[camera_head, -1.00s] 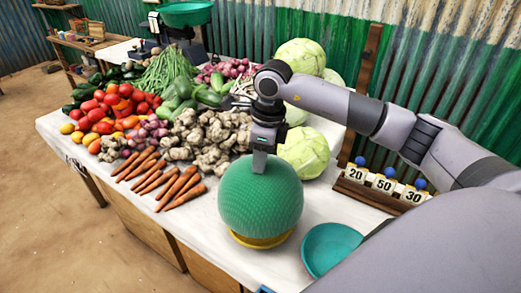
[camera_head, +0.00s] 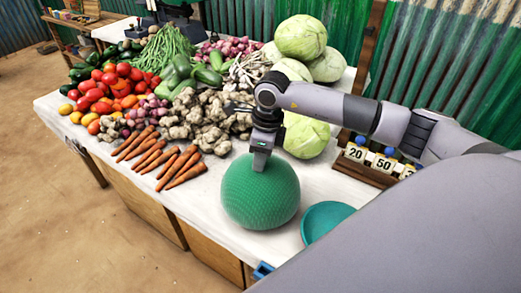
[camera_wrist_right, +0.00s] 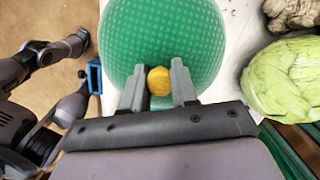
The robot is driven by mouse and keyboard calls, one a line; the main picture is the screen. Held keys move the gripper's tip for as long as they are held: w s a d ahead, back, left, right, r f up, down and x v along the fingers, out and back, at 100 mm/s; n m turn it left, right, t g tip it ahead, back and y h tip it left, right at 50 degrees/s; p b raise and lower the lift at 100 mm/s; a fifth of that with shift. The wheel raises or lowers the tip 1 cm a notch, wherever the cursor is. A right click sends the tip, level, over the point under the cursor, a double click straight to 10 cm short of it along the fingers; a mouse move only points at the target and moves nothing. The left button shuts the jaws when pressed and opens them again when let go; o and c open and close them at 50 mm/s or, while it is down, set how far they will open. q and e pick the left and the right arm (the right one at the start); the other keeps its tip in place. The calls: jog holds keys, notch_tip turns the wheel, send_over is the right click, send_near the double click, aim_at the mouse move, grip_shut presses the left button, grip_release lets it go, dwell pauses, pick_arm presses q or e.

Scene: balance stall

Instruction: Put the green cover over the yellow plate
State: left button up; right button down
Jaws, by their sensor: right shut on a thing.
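The green cover (camera_head: 260,195) is a large woven dome near the table's front edge. It also fills the top middle of the right wrist view (camera_wrist_right: 160,30). My right gripper (camera_head: 259,163) is above it and shut on its small yellow knob (camera_wrist_right: 158,81), which shows between the two fingers (camera_wrist_right: 158,88). No part of the yellow plate shows now; the cover hides the spot where its rim showed earlier. I cannot tell whether the cover's lower edge touches the table. Part of my left arm shows at the left of the wrist view, its jaws unclear.
A turquoise bowl (camera_head: 325,218) stands just right of the cover. Carrots (camera_head: 183,168), ginger (camera_head: 200,118) and cabbages (camera_head: 305,135) lie behind it. A price-card rack (camera_head: 365,170) is at the right. A blue piece (camera_head: 263,270) sits at the front table edge.

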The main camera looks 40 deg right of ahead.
jog(key=shift+f+b, duration=1.4)
jog(key=shift+f, duration=0.5)
jog(key=shift+c, duration=1.1)
grip_release()
jog(key=shift+r+p, duration=1.55)
jog(key=shift+r, duration=1.95)
jog(key=shift+s, duration=0.1)
